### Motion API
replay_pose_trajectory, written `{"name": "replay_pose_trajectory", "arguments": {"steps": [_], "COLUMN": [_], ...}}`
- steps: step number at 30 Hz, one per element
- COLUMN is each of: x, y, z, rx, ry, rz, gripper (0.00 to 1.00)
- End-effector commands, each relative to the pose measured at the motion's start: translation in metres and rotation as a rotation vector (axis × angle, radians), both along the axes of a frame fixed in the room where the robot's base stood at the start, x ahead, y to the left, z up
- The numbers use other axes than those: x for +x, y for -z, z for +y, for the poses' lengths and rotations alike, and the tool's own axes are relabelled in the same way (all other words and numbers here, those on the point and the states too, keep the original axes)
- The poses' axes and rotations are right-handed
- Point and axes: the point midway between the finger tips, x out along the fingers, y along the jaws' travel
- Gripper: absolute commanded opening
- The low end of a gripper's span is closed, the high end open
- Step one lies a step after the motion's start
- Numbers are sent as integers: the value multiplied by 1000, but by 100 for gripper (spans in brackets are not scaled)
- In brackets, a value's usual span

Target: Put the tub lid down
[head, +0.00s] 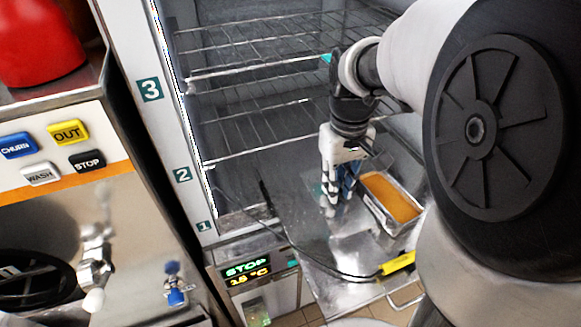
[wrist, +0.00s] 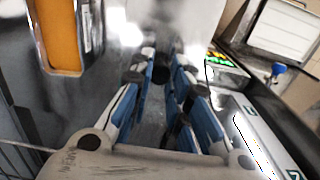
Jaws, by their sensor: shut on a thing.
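My gripper (head: 338,203) points down inside the open cabinet, left of the metal tub (head: 407,232). Orange contents (head: 392,198) show in the open tub, and the tub also stands at the upper left of the wrist view (wrist: 86,30). In the wrist view my gripper (wrist: 166,85) has its blue-padded fingers closed in around a small dark piece (wrist: 162,74), which looks like the lid's knob. The lid itself is hard to make out against the shiny metal. I cannot tell whether it touches the surface below.
A shiny metal shelf (head: 350,247) lies under the tub and gripper. A black cable with a yellow tag (head: 398,263) crosses its front. Wire racks (head: 250,75) are above and behind. The numbered door frame (head: 160,110) stands left, beside a machine with buttons (head: 68,132).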

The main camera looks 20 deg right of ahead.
Motion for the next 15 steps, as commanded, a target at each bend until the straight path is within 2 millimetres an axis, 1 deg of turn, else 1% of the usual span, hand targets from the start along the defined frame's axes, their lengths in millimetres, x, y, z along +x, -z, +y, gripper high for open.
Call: {"name": "replay_pose_trajectory", "arguments": {"steps": [1,6,9,12,15], "x": [-1,-1,-1,0,0], "y": [20,67,91,109,118], "z": [0,0,0,0,0], "rx": [2,2,2,1,1], "ry": [0,-1,-1,-1,-1], "rz": [6,5,5,3,1], "gripper": [0,0,0,0,0]}}
